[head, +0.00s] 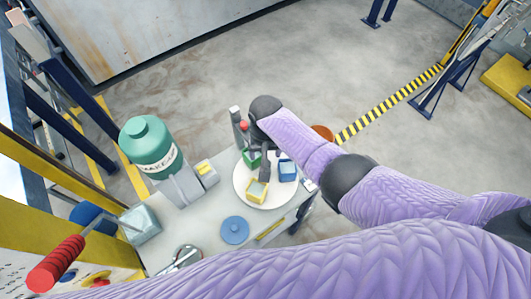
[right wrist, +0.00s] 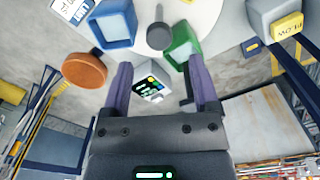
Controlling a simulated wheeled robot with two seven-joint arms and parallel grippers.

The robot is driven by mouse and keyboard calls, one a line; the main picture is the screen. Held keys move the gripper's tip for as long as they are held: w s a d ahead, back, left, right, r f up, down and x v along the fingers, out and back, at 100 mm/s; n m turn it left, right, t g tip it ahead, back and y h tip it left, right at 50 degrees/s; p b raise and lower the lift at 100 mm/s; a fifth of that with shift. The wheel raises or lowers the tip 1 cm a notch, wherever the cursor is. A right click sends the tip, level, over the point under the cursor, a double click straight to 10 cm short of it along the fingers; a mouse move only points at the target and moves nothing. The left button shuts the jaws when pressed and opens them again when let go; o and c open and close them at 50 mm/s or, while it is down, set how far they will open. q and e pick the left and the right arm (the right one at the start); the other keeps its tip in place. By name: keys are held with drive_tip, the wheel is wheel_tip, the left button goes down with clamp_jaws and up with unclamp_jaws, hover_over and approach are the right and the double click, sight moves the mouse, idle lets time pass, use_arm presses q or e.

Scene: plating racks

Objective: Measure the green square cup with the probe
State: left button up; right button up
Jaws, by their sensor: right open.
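The green square cup (head: 252,159) stands on a round white plate (head: 241,184) near its far edge. It also shows in the right wrist view (right wrist: 182,45), ahead of my right gripper (right wrist: 160,62). That gripper is open, with its purple fingers apart and the cup beyond their tips, not between them. In the head view its fingers are hidden by the arm. A small pale box with a dark screen and coloured dots (right wrist: 152,83) shows between the fingers, seemingly beyond them. I cannot tell whether it belongs to the probe. My left gripper is out of view.
A blue cup (head: 287,170) and a yellow cup (head: 257,191) share the plate with a dark central post (right wrist: 158,35). A green-topped canister (head: 149,143) stands left. A grey post with a red knob (head: 238,118) is beside my right wrist. An orange round object (right wrist: 85,72) lies beyond the table.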

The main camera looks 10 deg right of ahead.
use_arm(q)
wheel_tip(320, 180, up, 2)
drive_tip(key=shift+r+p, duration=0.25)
drive_tip(key=shift+p, duration=0.45)
use_arm(e)
wheel_tip(320, 180, up, 5)
drive_tip(key=shift+r, duration=0.2)
drive_tip(key=shift+s+f, duration=0.1)
drive_tip(key=shift+s, duration=0.05)
